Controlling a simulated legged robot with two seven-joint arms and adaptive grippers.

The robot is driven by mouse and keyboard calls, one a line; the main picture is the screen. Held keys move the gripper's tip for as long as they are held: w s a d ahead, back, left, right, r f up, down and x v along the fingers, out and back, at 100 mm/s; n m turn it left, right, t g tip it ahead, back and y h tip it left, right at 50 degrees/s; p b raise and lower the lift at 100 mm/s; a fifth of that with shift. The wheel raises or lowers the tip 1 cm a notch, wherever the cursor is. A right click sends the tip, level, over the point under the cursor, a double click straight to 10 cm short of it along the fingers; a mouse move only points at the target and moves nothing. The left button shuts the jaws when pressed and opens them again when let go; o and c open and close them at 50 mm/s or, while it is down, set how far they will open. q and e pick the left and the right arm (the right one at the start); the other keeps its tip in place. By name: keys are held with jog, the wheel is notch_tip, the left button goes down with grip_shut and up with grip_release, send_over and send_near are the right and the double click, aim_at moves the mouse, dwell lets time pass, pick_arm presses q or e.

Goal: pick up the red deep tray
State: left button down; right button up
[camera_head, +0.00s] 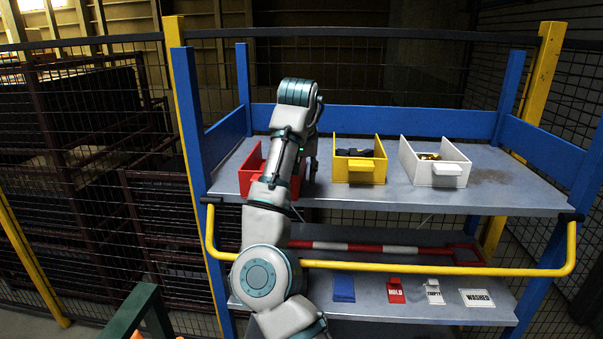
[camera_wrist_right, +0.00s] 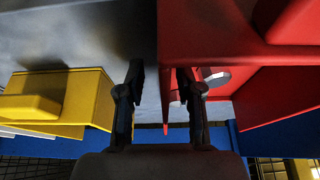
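The red deep tray (camera_head: 251,171) stands at the left end of the upper shelf. My right arm hides much of it in the head view. In the wrist view the red tray (camera_wrist_right: 215,22) fills the upper right, with a grey metal piece showing by it. My right gripper (camera_head: 311,166) is at the tray's right side, pointing down. In the wrist view the gripper (camera_wrist_right: 160,76) has its fingers apart, one over the grey shelf and one over the red tray, with the tray's side edge between them. Contact cannot be told. My left gripper is out of view.
A yellow tray (camera_head: 359,172) with dark parts and a white tray (camera_head: 434,177) with brassy parts stand to the right on the grey shelf (camera_head: 510,190). A yellow rail (camera_head: 430,269) crosses the front. Blue posts and side panels bound the shelf.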

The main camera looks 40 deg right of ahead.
jog(key=shift+a, duration=0.1)
jog(key=shift+a+r, duration=0.1)
jog(key=shift+r, duration=0.05)
jog(key=v, duration=0.7)
jog(key=shift+d, duration=0.2)
